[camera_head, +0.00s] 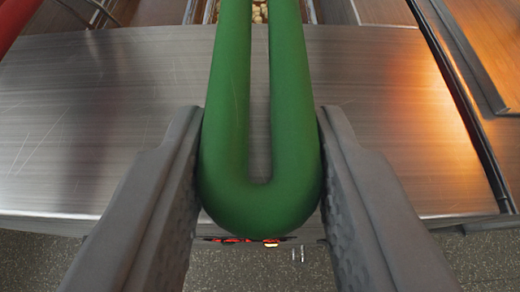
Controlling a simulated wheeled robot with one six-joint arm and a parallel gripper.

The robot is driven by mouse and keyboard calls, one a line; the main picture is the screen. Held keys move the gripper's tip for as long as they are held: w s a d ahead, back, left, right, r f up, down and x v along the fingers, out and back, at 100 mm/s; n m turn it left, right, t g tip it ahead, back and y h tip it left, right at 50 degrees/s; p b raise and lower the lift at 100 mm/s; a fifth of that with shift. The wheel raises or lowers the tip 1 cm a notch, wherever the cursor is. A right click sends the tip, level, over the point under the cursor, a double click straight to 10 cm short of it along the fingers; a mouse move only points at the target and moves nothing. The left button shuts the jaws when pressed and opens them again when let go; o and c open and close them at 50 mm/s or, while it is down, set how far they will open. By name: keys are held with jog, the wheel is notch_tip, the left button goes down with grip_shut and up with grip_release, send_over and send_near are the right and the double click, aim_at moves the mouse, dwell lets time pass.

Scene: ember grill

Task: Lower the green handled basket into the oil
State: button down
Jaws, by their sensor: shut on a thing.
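The green handle (228,130) of the basket is a thick U-shaped loop, running from the top of the picture down to its rounded end in the middle. My gripper (260,170) has one grey finger on each side of the loop's rounded end and is shut on it. Only a small part of the basket shows at the top, behind the handle, with pale pieces of food (259,12) between its sides. The rest of the basket is out of the picture. The oil cannot be seen.
A brushed steel surface (95,120) lies below the handle, with its front edge low in the picture. A red handle (14,18) shows at the top left. Red lit marks (245,240) show below the front edge, above a speckled floor (470,260). A wooden-looking panel (485,45) is at right.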

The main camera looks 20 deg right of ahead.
jog(key=c, duration=0.9)
grip_release()
jog(key=shift+c, duration=0.2)
jog(key=v, duration=1.7)
jog(key=shift+s, duration=0.2)
jog(key=s+a+r+n+t+y, duration=0.1)
jog(key=s+a+r, duration=0.3)
jog(key=s+a, duration=0.4)
jog(key=s+a+r+n+t+y, duration=0.2)
jog(key=s+a, duration=0.7)
jog(key=s, duration=0.6)
jog(key=shift+a+r+t+y, duration=0.15)
jog(key=shift+r+t+y, duration=0.15)
jog(key=shift+r+t, duration=0.65)
